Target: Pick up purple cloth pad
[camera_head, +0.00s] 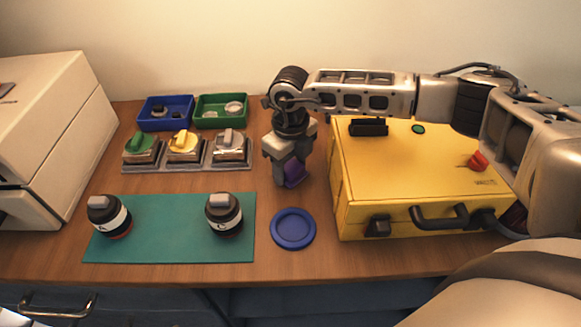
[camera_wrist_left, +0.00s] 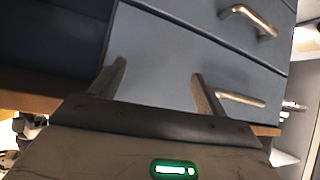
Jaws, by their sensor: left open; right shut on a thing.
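The purple cloth pad (camera_head: 294,174) shows in the head view between the fingers of my right gripper (camera_head: 287,178). My right gripper is shut on it and points down, between the row of lens parts and the yellow case. The pad's lower part shows; the rest is hidden by the fingers. I cannot tell whether the pad touches the table. My left gripper (camera_wrist_left: 158,85) shows only in the left wrist view. It is open and empty, in front of the grey drawer fronts.
A yellow case (camera_head: 400,180) stands right of my right gripper. A blue dish (camera_head: 293,229) lies in front of it. A green mat (camera_head: 165,245) bears two black lenses (camera_head: 109,216) (camera_head: 223,214). Blue (camera_head: 165,124) and green (camera_head: 222,124) trays stand behind a grey rack (camera_head: 210,167).

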